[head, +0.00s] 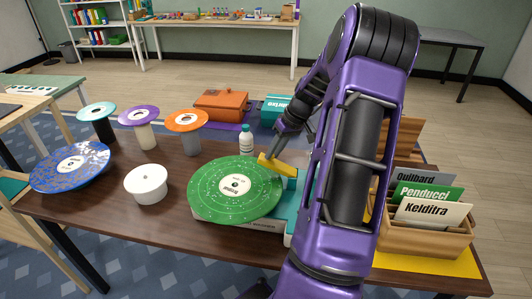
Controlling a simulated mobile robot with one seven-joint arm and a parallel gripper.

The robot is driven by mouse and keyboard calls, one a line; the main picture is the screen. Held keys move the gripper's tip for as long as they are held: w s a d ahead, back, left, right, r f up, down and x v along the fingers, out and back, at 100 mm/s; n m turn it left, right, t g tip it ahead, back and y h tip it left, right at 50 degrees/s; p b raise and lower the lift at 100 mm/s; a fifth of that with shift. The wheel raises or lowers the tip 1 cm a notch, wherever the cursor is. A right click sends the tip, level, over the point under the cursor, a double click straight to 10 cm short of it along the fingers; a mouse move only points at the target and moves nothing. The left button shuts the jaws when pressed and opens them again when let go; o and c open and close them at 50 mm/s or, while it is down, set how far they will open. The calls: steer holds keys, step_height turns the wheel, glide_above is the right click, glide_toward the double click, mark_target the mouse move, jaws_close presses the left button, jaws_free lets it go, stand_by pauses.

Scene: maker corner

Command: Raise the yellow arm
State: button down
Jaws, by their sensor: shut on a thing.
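The yellow arm (283,168) is a short yellow bar at the right edge of a green speckled disc (215,187) with a white label. The disc lies on a pale, teal-sided player (294,208) on the brown table. My gripper (270,155) reaches down from the upper right and is shut on the yellow arm at its left end. Whether the arm's tip touches the disc, I cannot tell. My purple arm hides part of the player's right side.
A white bottle (246,140) stands just behind the disc. A white round knob-like piece (146,184), a blue disc (70,167) and several coloured-top spools (187,122) stand left. A wooden crate (425,238) of cards stands right. Orange (221,105) and teal (274,108) boxes are behind.

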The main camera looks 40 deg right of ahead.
steer(key=shift+s+d+r+t+y+b, duration=0.25)
steer(key=shift+s+d+t+y+b, duration=0.15)
steer(key=shift+s+d+t+y, duration=0.15)
steer(key=shift+s+d+r+t+y+b, duration=0.3)
steer(key=shift+s+t+y+b, duration=0.1)
steer(key=shift+t, duration=0.25)
steer(key=shift+s+d+r+t+y+b, duration=0.25)
steer(key=shift+s+d+t+y+b, duration=0.6)
steer(key=shift+t, duration=0.25)
steer(key=shift+s+d+f+t+y+b, duration=0.1)
steer(key=shift+s+d+t+y+b, duration=0.7)
steer(key=shift+s+t+y+b, duration=0.35)
steer(key=shift+s+d+t+y+b, duration=0.8)
steer(key=shift+s+t+y+b, duration=0.15)
steer(key=shift+t+b, duration=0.25)
steer(key=c, duration=0.7)
jaws_free()
steer(key=shift+c, duration=0.2)
steer(key=f+v, duration=0.1)
steer(key=v, duration=0.6)
steer(key=shift+s+r, duration=0.2)
steer(key=shift+r, duration=0.25)
